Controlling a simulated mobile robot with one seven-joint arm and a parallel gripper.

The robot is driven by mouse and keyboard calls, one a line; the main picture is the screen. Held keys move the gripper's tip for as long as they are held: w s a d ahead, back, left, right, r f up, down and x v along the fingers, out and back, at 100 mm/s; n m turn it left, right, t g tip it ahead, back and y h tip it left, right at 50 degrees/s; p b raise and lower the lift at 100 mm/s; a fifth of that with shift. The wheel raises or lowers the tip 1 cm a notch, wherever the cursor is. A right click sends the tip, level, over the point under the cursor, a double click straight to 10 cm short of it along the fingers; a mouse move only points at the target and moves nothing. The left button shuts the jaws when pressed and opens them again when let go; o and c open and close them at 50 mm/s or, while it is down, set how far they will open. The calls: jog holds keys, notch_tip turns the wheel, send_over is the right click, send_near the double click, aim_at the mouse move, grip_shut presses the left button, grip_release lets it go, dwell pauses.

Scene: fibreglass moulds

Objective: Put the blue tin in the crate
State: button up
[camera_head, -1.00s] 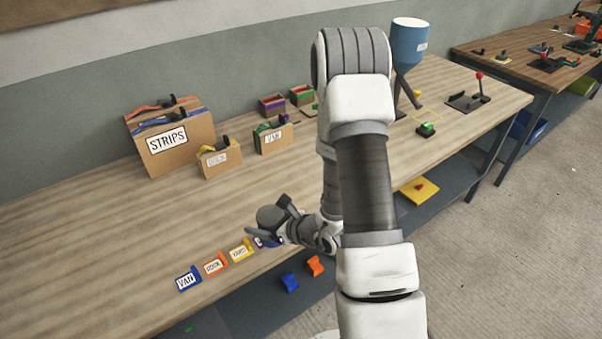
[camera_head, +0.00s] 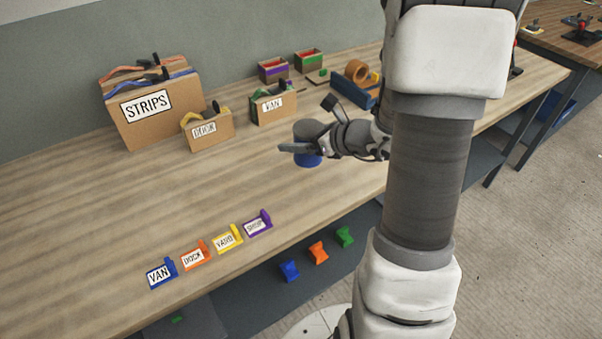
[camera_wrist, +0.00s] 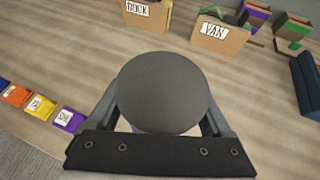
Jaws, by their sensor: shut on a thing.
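My gripper (camera_head: 303,148) is shut on the blue tin (camera_head: 308,160), whose blue lower side shows just below the fingers in the head view. Its round dark grey top (camera_wrist: 162,92) fills the space between the fingers in the wrist view and hides the table beneath. I cannot tell the gap between tin and table. Cardboard boxes labelled VAN (camera_head: 273,106), DOCK (camera_head: 212,133) and STRIPS (camera_head: 150,125) stand behind and left of the gripper. Which one is the crate is not marked.
Blue VAN (camera_head: 160,273), orange DOCK (camera_head: 194,257), yellow (camera_head: 227,240) and purple (camera_head: 257,223) label stands line the front edge. Small purple-banded (camera_head: 273,70) and green-banded (camera_head: 309,61) boxes stand at the back. A tape dispenser (camera_head: 355,88) stands right. The table's left-middle is clear.

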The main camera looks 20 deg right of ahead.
jog(key=s+d+r+m+h+b, duration=0.1)
jog(key=s+d+r+b, duration=0.15)
jog(key=d+b, duration=0.35)
jog(key=shift+t, duration=0.3)
jog(key=b+x, duration=0.1)
jog(key=x, duration=0.3)
jog(key=s+a+f+b+x, duration=0.1)
jog(key=x, duration=0.3)
jog(key=b+x, duration=0.1)
jog(key=x, duration=0.3)
jog(key=shift+s+a+f, duration=0.1)
jog(key=shift+a+f, duration=0.25)
jog(key=shift+a, duration=0.15)
jog(key=shift+f+b, duration=0.75)
jog(key=shift+f, duration=1.25)
jog(key=shift+f, duration=0.1)
jog(key=shift+f, duration=0.15)
jog(key=o, duration=1.4)
